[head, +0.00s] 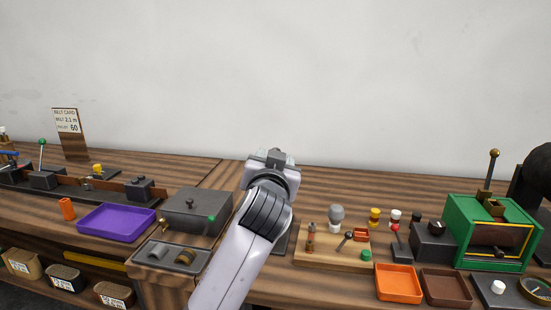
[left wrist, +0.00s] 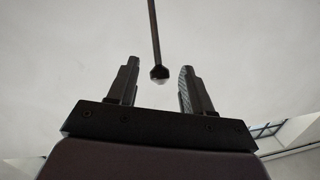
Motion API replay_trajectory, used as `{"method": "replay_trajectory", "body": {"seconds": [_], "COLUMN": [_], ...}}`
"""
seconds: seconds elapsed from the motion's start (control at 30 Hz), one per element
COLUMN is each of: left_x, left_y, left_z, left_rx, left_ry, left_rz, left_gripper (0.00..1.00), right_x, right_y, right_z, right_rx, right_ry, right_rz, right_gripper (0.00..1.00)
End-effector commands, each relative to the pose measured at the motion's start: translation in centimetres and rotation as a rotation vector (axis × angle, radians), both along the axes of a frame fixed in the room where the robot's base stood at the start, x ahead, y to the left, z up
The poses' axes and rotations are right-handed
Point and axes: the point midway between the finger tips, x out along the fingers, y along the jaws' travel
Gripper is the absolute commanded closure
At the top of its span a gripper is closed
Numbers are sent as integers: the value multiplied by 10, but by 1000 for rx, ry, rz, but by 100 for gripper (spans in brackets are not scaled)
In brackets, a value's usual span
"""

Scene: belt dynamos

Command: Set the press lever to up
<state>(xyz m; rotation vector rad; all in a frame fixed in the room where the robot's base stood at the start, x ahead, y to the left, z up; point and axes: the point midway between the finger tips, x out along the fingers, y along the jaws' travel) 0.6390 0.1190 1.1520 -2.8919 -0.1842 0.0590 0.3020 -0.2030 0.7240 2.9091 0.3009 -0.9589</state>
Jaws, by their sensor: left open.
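My left gripper (head: 277,158) is at the end of the pale arm in the middle of the head view, over the bench and seen from behind. In the left wrist view its two dark fingers (left wrist: 158,88) are apart. A thin dark rod (left wrist: 154,35) with a dark, pale-tipped end shows between or beyond them; I cannot tell its distance. I cannot tell which is the press lever. My right gripper is not in view.
A purple tray (head: 116,219) and a grey box (head: 197,208) lie left of my arm. A wooden board (head: 318,258), an orange tray (head: 399,283), a brown tray (head: 447,287) and the green box (head: 455,235) lie right. The wall behind is bare.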

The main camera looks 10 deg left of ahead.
Motion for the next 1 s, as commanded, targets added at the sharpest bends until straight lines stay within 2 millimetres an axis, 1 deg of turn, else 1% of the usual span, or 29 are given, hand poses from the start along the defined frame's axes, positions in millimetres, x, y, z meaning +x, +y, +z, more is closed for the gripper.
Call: {"method": "replay_trajectory", "body": {"seconds": [0.1,0.2,0.53,0.57,0.6,0.67,0.7,0.77,0.87,0.9,0.97,1.0], "left_x": [-11,-17,-19,-19,-20,-21,-22,-27,-44,-54,-71,-84], "left_y": [-2,-2,-3,-3,-2,0,3,9,25,32,42,49], "left_z": [-1,-1,0,0,-1,-8,-16,-35,-83,-105,-137,-157], "left_rx": [-1,1,1,1,-1,-4,-9,-21,-47,-61,-78,-89], "left_ry": [0,1,1,1,4,18,36,77,185,237,316,368], "left_rz": [-1,0,0,0,0,2,4,8,15,19,21,24], "left_gripper": [50,50,50,60,73,92,100,100,100,100,100,100], "right_x": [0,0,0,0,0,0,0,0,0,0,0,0], "right_y": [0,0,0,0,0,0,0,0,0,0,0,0], "right_z": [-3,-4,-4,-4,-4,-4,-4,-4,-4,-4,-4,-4], "right_rx": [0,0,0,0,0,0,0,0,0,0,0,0], "right_ry": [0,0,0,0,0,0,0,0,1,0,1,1], "right_rz": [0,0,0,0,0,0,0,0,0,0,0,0], "right_gripper": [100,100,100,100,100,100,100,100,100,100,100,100]}}
